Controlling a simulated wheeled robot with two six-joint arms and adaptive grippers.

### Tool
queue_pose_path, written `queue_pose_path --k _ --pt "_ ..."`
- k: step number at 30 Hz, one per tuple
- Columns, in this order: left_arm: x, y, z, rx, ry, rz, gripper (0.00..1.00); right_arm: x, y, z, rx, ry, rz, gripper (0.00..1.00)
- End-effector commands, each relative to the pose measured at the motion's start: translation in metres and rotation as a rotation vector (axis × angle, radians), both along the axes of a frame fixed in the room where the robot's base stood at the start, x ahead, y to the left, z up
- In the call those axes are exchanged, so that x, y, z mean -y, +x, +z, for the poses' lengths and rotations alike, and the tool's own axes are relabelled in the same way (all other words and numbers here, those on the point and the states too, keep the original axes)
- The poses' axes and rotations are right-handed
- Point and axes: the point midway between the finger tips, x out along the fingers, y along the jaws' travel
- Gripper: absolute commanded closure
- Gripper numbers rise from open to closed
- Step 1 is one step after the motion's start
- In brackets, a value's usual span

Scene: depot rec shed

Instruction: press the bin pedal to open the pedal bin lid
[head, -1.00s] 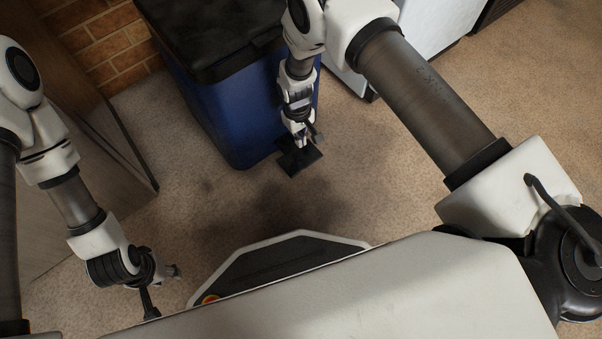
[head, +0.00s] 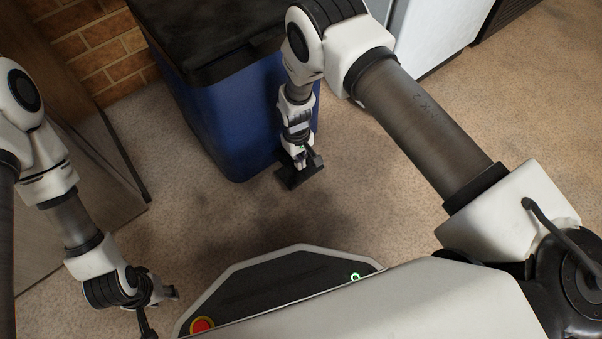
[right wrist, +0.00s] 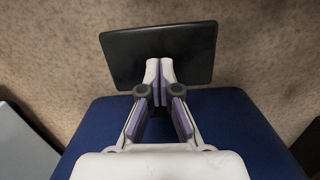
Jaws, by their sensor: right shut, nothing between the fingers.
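The pedal bin has a blue body (head: 225,125) and a black lid (head: 205,35); the lid looks shut in the head view. The bin pedal (head: 292,180) is a flat black plate sticking out low at the bin's front. It also shows in the right wrist view (right wrist: 125,55). My right gripper (head: 307,166) is shut and empty, pointing down at the pedal. In the right wrist view its fingertips (right wrist: 160,75) overlap the near middle of the plate; I cannot tell whether they touch it. My left gripper (head: 163,310) is open and empty, low at the left, away from the bin.
A wooden panel or cabinet (head: 85,165) stands to the left, with a brick wall (head: 100,45) behind. A white appliance (head: 440,35) stands right of the bin. My base's front edge faces the bin across clear carpet (head: 400,190).

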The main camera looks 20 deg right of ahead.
Motion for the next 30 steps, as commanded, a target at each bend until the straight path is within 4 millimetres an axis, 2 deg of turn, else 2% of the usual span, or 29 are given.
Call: queue_pose_path --k 2,14,24,30 --pt "0.0 0.001 -0.008 0.001 0.0 0.002 0.6 0.0 0.0 -0.009 0.001 0.0 0.0 1.0" --pt "0.0 0.001 -0.008 0.002 0.0 0.002 0.6 0.0 -0.001 -0.01 0.001 0.0 0.0 1.0" --pt "0.0 0.001 -0.037 0.001 0.0 0.002 0.6 0.0 -0.001 -0.05 0.001 0.0 -0.001 1.0" --pt "0.0 0.0 -0.037 0.001 0.0 0.002 0.6 0.0 0.0 -0.052 0.002 0.001 0.0 1.0"
